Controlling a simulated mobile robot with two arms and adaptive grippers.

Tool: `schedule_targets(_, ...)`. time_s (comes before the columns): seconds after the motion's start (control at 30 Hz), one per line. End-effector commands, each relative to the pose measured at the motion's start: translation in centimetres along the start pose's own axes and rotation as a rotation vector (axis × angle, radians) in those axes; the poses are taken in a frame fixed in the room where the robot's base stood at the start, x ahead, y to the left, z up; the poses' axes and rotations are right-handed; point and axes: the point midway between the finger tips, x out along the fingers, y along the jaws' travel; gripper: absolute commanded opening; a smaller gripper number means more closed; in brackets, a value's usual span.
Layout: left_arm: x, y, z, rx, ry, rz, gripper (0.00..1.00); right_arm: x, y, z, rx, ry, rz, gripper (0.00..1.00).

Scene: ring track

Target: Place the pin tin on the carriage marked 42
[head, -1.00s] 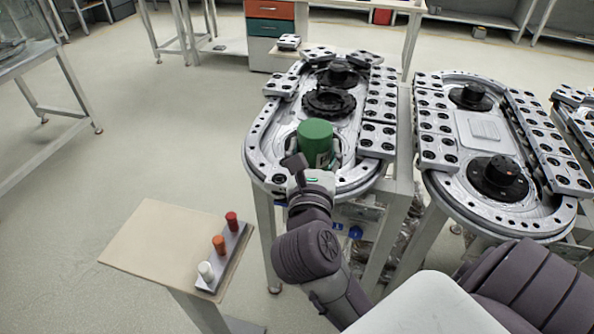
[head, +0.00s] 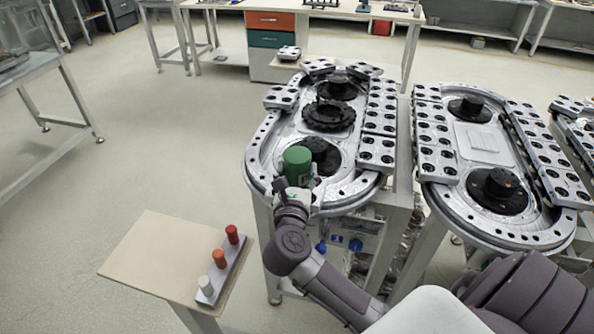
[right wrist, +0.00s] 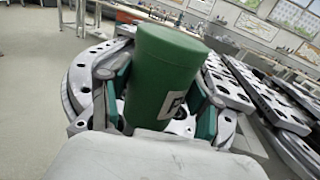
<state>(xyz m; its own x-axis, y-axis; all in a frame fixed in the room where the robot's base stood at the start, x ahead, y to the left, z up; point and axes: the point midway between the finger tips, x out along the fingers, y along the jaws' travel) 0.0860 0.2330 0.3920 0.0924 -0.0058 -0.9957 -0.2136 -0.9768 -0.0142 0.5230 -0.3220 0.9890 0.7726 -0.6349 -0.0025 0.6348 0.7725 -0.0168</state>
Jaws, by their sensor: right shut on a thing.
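A green tin (head: 297,161) with a partly seen white label is in my right gripper (head: 297,184), at the near left end of the nearer ring track (head: 258,165). The right wrist view also shows the tin (right wrist: 163,75) upright but tilted in the picture, between the two green-padded fingers of my right gripper (right wrist: 160,108). The label shows only a letter like P. Carriages (head: 378,120), grey blocks with dark holes, line the track; no number 42 is readable on them. I cannot tell if the tin touches the track. My left gripper is out of view.
A second ring track (head: 515,228) stands to the right. A desk with drawers (head: 270,38) is behind.

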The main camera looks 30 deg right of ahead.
Motion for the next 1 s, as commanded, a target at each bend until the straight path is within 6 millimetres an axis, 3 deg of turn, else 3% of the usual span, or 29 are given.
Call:
schedule_targets(0.27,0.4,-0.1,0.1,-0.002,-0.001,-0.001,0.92,0.0,0.0,-0.4,0.002,0.0,-0.001,0.17)
schedule_targets(0.3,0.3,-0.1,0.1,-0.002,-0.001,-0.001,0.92,0.0,0.0,-0.3,0.001,0.001,-0.001,0.69)
schedule_targets(0.4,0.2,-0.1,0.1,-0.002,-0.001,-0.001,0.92,0.0,0.0,-0.3,0.001,0.001,-0.001,0.86)
schedule_targets(0.8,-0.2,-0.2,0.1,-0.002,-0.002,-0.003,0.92,0.0,0.0,0.3,0.001,-0.001,0.001,0.88)
schedule_targets(1.0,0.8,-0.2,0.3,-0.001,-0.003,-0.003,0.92,-3.2,0.0,-0.3,0.005,0.005,0.001,0.88)
